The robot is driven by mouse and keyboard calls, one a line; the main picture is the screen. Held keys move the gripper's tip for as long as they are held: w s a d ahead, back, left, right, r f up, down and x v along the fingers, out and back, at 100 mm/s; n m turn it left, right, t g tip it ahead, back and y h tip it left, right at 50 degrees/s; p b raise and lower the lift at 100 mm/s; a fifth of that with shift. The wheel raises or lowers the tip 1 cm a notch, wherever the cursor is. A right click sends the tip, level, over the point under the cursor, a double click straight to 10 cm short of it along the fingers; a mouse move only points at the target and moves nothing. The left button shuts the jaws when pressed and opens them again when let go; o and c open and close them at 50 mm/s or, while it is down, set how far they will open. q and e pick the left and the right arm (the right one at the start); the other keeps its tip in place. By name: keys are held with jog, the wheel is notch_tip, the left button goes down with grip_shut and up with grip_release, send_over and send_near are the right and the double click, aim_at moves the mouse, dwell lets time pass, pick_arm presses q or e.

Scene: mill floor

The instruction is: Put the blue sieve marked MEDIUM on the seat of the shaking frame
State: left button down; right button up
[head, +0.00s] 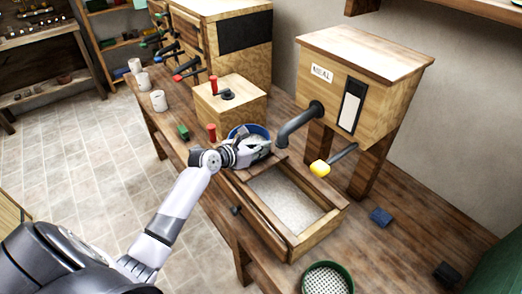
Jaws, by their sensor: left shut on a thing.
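My left gripper (258,150) reaches in from the left over the bench and is shut on the blue sieve (235,131). The sieve is round with a blue rim; the gripper covers much of it and no MEDIUM mark can be read. The sieve is beside the near corner of the small wooden box with a crank, behind the open wooden tray-like frame (312,241). That frame holds pale, grainy material; I cannot tell whether it is the shaking frame, and no seat shows clearly. My right gripper is not in view.
A wooden MEAL bin (384,72) with a dark spout stands behind the frame. A green sieve (327,280) lies at the front edge. White cups (158,101), a green block (183,132) and a blue block (381,216) are on the bench (365,240). The bench right of the frame has clear room.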

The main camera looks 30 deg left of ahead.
pick_arm(q)
jog(key=shift+a+f, duration=0.1)
jog(key=shift+f, duration=0.6)
jog(key=c, duration=1.8)
grip_release()
jog(key=v, duration=1.2)
jog(key=shift+b, duration=0.35)
